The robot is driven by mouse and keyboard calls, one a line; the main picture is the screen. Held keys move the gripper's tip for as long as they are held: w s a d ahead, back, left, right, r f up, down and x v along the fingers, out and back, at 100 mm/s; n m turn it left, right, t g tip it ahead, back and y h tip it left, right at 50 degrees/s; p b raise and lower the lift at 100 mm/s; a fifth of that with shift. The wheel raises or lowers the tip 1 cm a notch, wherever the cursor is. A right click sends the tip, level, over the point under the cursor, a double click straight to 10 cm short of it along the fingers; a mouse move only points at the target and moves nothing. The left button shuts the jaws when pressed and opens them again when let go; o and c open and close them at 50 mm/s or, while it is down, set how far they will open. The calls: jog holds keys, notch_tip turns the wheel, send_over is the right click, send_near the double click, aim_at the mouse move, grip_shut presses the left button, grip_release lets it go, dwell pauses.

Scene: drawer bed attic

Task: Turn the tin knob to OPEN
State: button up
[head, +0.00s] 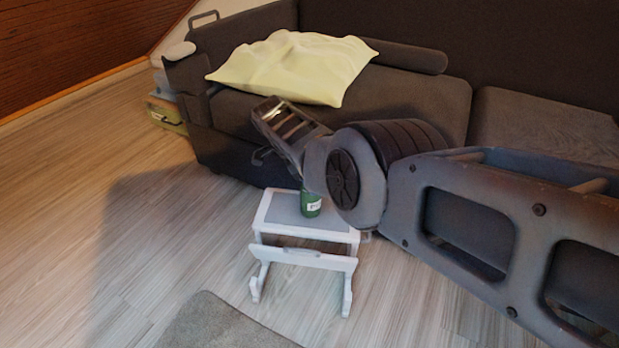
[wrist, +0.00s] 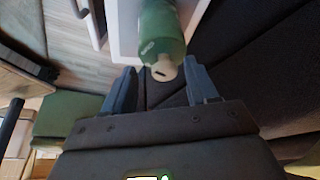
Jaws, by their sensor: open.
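The green tin (head: 309,203) stands on the small white and grey stool (head: 275,214) in the head view, with a pale label on its side. My arm hides its upper part there. In the wrist view the tin (wrist: 160,32) comes in from the top, and its cream knob (wrist: 164,70) has a small dark mark. My gripper (wrist: 163,77) is open, with one finger on each side of the knob and visible gaps between. I cannot tell how deep the fingers reach around it. In the head view my arm hides the fingers.
A dark sofa (head: 420,105) with a pale yellow pillow (head: 293,66) stands close behind the stool. Several boxes (head: 168,112) are at the sofa's left end. A grey rug (head: 215,325) lies in front. The wooden floor to the left is clear.

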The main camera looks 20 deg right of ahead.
jog(key=shift+r, duration=0.1)
jog(key=p+v, duration=0.4)
jog(key=v, duration=0.3)
jog(key=shift+a+r, duration=0.2)
